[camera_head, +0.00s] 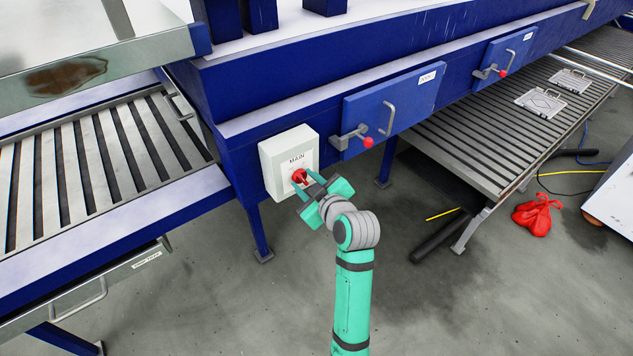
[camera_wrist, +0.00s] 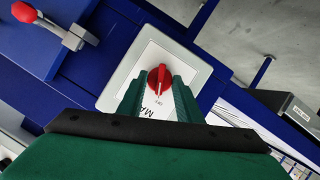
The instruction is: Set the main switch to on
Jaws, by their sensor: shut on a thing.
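The main switch is a red rotary knob (camera_head: 299,176) on a white box marked MAIN (camera_head: 277,174), fixed to the blue machine frame. In the wrist view the red knob (camera_wrist: 159,77) sits on the white plate of the box (camera_wrist: 190,68), with a pale pointer line on it. A small label beside the knob is too small to read surely. My gripper (camera_head: 306,187) is at the front of the box with its green fingers on either side of the knob, shut on it. In the wrist view my fingertips (camera_wrist: 157,88) partly cover the plate and the MAIN lettering.
A blue door with a red-tipped latch (camera_head: 366,142) and a grey handle is right of the box. A slatted conveyor (camera_head: 90,165) is at left, another (camera_head: 490,140) at right. A red bag (camera_head: 537,215) and cables lie on the floor. The floor below the box is open.

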